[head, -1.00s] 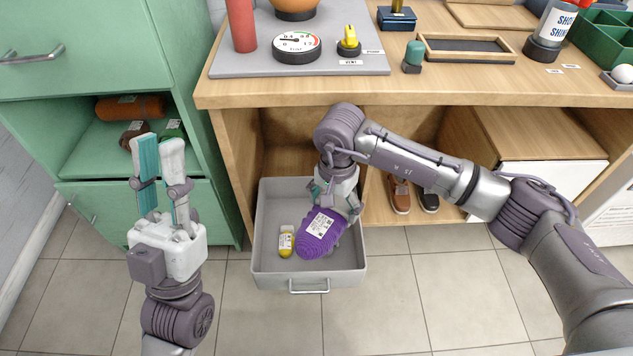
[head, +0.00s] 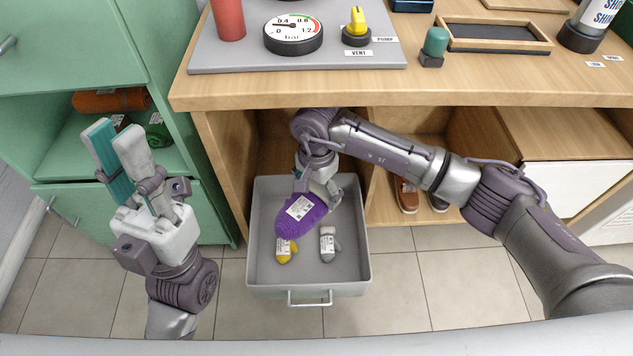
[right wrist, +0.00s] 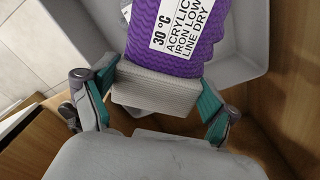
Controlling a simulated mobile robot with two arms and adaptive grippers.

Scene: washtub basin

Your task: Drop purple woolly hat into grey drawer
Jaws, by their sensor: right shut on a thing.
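The purple woolly hat (head: 290,221), with a white care label, is in my right gripper (head: 318,178), over the inside of the grey drawer (head: 309,290). In the right wrist view, the hat (right wrist: 205,43) has a grey ribbed band (right wrist: 155,92) between the two teal-padded fingers of the right gripper (right wrist: 157,95). The drawer is pulled out below the wooden counter. The hat partly covers a yellow item in the drawer; I cannot tell whether they touch.
The drawer holds the small yellow item (head: 284,254) and a small grey item (head: 327,245). The green cabinet (head: 80,190) stands left. The counter edge (head: 400,95) runs above my right arm. Shoes (head: 406,196) stand on a shelf right of the drawer. Tiled floor in front is clear.

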